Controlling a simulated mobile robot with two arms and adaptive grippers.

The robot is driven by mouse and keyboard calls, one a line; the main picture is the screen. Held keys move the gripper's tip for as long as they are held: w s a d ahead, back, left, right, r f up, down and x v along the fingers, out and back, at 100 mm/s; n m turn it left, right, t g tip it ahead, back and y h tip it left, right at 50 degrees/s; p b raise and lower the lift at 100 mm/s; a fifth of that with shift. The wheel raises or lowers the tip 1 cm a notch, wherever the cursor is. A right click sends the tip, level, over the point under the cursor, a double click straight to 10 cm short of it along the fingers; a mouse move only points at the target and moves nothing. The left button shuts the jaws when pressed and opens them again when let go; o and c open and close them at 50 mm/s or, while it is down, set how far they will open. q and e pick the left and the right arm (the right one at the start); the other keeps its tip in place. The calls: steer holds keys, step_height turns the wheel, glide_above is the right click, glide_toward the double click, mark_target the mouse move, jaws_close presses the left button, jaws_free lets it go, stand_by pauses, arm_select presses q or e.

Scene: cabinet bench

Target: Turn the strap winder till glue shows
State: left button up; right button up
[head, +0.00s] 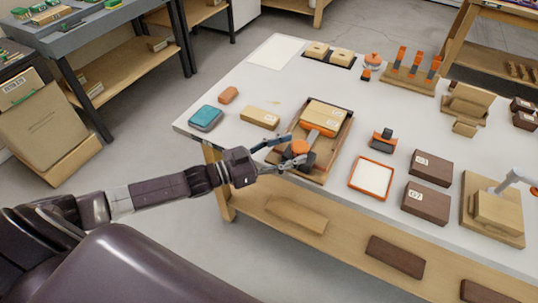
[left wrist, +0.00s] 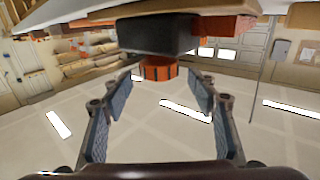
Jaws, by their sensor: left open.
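The strap winder has an orange knob (head: 299,147) and a dark body (head: 308,159). It sits at the front end of a wooden tray (head: 341,141) holding a pale labelled block (head: 326,112) with an orange band. In the left wrist view the knob (left wrist: 158,69) hangs below the dark body (left wrist: 157,36). My left gripper (head: 283,155) is open, its fingers pointing at the knob from the left. In the wrist view its fingers (left wrist: 160,82) stand on either side of the knob, with gaps showing. I cannot make out any glue. My right gripper is out of view.
Left of the tray are a pale block (head: 260,117), a teal-topped box (head: 206,118) and an orange block (head: 228,95). Right of it are a small orange-and-black tool (head: 383,139), an orange-framed white pad (head: 371,178) and dark boxes (head: 430,168). The white bench's (head: 187,126) front edge runs under my arm.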

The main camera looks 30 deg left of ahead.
arm_select(q)
steer(key=v, duration=0.8)
steer(key=shift+s, duration=0.25)
steer(key=shift+a, duration=0.1)
stand_by(1.3)
